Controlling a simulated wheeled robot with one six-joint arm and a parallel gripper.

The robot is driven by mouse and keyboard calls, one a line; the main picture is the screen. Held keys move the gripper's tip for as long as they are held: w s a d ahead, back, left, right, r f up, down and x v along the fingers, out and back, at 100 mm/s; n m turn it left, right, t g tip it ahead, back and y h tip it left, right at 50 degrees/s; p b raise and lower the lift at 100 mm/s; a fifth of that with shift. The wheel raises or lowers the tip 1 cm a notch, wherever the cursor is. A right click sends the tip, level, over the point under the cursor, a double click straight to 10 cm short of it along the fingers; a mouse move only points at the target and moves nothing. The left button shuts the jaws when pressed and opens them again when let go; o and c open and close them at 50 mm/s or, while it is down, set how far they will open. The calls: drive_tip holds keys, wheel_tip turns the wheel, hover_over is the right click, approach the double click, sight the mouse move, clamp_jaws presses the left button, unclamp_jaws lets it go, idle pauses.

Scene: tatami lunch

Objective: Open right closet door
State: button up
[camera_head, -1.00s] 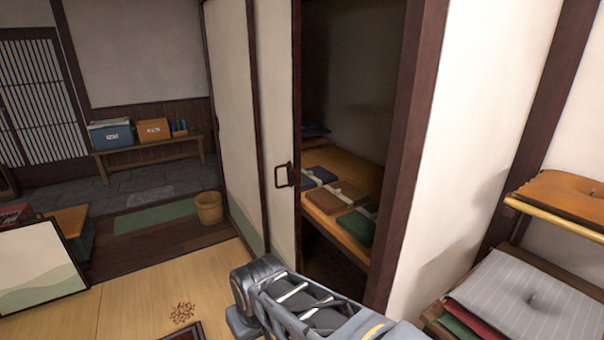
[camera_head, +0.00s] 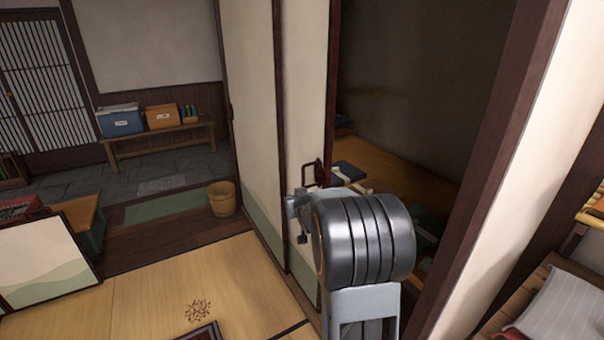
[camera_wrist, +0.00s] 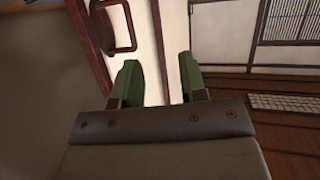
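The right closet door (camera_head: 304,100) is a cream sliding panel with a dark frame. It stands partly open, with the dark closet interior to its right. Its dark handle (camera_head: 307,172) is on the edge beside the opening and also shows at the upper left in the wrist view (camera_wrist: 132,25). My gripper (camera_head: 299,208) is close to the door by the handle, partly hidden behind my wrist in the head view. In the wrist view, its green fingers (camera_wrist: 157,82) are apart with nothing between them; the handle lies beyond and left of them, not gripped.
Inside the closet, a wooden shelf (camera_head: 372,155) holds folded items, partly hidden by my arm. A dark post (camera_head: 500,150) bounds the opening on the right. A wooden bucket (camera_head: 222,199) stands left of the doors.

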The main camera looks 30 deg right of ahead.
sight(304, 174)
drive_tip(key=w+d+f+t, duration=0.1)
drive_tip(key=w+d+t, duration=0.25)
drive_tip(key=d, duration=0.55)
drive_tip(key=shift+t, duration=0.45)
drive_tip(key=p+x, duration=0.1)
drive_tip(key=x, duration=0.5)
drive_tip(key=p+x, duration=0.1)
drive_tip(key=x, duration=0.5)
drive_tip(key=shift+w+d+f, duration=0.15)
drive_tip(key=shift+w+d, duration=0.1)
drive_tip(key=shift+d, duration=0.05)
clamp_jaws()
